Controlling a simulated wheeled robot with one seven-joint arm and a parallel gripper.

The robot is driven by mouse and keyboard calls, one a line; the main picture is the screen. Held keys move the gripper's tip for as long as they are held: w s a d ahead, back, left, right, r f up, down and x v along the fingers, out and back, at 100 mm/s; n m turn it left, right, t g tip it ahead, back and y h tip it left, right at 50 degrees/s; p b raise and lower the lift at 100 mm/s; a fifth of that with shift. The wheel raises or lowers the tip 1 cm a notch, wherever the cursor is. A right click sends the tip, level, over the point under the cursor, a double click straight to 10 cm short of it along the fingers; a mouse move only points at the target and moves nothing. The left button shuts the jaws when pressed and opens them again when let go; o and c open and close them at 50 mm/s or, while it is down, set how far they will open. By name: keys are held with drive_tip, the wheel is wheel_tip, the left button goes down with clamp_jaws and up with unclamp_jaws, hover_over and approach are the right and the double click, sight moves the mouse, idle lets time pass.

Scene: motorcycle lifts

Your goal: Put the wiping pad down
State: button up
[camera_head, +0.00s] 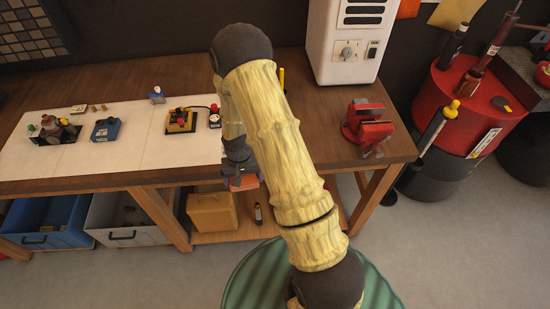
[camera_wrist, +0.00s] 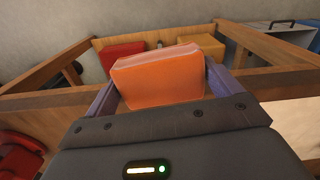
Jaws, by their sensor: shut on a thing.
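The wiping pad (camera_wrist: 160,78) is an orange block with a paler edge, held between the two fingers of my gripper (camera_wrist: 157,88) in the wrist view. In the head view a small part of the orange pad (camera_head: 244,183) shows below my gripper (camera_head: 240,172), by the front edge of the wooden workbench (camera_head: 110,180). My gripper is shut on the pad. My arm hides part of the bench top behind it.
A white mat (camera_head: 110,155) on the bench carries a blue box (camera_head: 106,129) and a yellow-based switch (camera_head: 181,121). A red vise (camera_head: 368,128) stands at the bench's right end. A white machine (camera_head: 350,45) stands behind. Bins (camera_head: 45,222) sit below.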

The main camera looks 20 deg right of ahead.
sight(247, 186)
wheel_tip(247, 186, down, 7)
drive_tip(key=w+d+n+b, duration=0.1)
drive_tip(key=n+b, duration=0.1)
drive_tip(key=b, duration=0.1)
drive_tip(key=shift+n+b, duration=0.3)
drive_tip(key=shift+b, duration=0.05)
drive_tip(key=shift+r, duration=0.1)
